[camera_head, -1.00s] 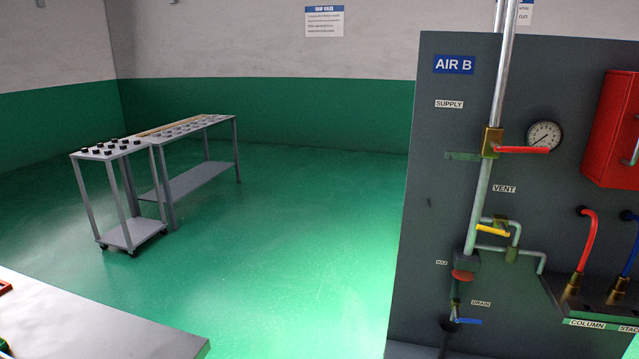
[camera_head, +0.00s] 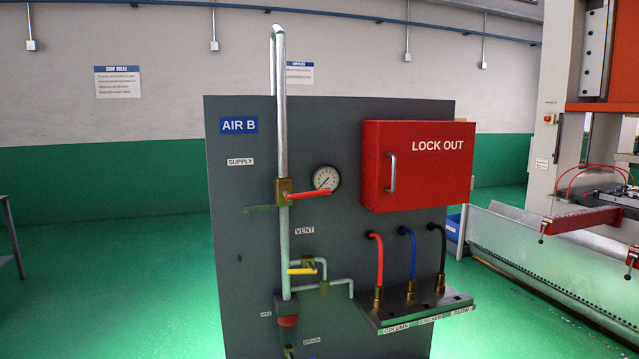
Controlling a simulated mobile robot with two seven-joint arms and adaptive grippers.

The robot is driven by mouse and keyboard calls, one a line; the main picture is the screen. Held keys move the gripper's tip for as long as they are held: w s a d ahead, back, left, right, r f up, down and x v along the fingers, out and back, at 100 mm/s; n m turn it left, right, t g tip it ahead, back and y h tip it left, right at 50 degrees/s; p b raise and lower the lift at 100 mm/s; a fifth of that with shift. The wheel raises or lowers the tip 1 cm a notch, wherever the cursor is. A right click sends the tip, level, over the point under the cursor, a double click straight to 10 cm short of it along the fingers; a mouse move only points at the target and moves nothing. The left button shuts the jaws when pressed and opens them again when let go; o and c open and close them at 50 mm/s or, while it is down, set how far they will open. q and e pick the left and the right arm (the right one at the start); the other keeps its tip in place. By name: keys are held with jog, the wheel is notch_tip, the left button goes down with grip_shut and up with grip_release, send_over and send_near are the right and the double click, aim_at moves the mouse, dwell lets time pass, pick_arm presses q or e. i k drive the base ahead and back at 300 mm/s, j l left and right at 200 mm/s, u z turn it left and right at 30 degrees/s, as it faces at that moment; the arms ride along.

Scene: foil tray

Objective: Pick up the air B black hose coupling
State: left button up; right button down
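The AIR B panel (camera_head: 238,290) stands upright ahead of me. A shelf (camera_head: 400,318) at its lower right holds three hoses in a row. The black hose (camera_head: 442,250) is the rightmost; it comes out of the panel and bends down. The blue hose (camera_head: 413,250) is in the middle, above a STACKER-like label. The red hose (camera_head: 378,262) is at the left, above the COLUMN label. Neither of my grippers is in view.
A red LOCK OUT box (camera_head: 440,180) juts out above the hoses. The supply pipe with a red-handled valve (camera_head: 305,194), a gauge (camera_head: 326,178) and a yellow vent handle (camera_head: 302,271) are left of them. A machine (camera_head: 585,150) stands at right behind a low barrier.

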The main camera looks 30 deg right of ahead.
aim_at(441, 276)
jog(key=z, duration=1.75)
jog(key=i+l+u, duration=0.1)
jog(key=i+l, duration=0.25)
jog(key=i+l+u, duration=0.1)
jog(key=i+l, duration=0.2)
jog(key=l, duration=0.2)
jog(key=i+l+u, duration=0.1)
jog(key=i+l, duration=0.2)
jog(key=l, duration=0.15)
jog(key=i+l+u, duration=0.1)
jog(key=i+l, duration=0.2)
jog(key=l, duration=0.15)
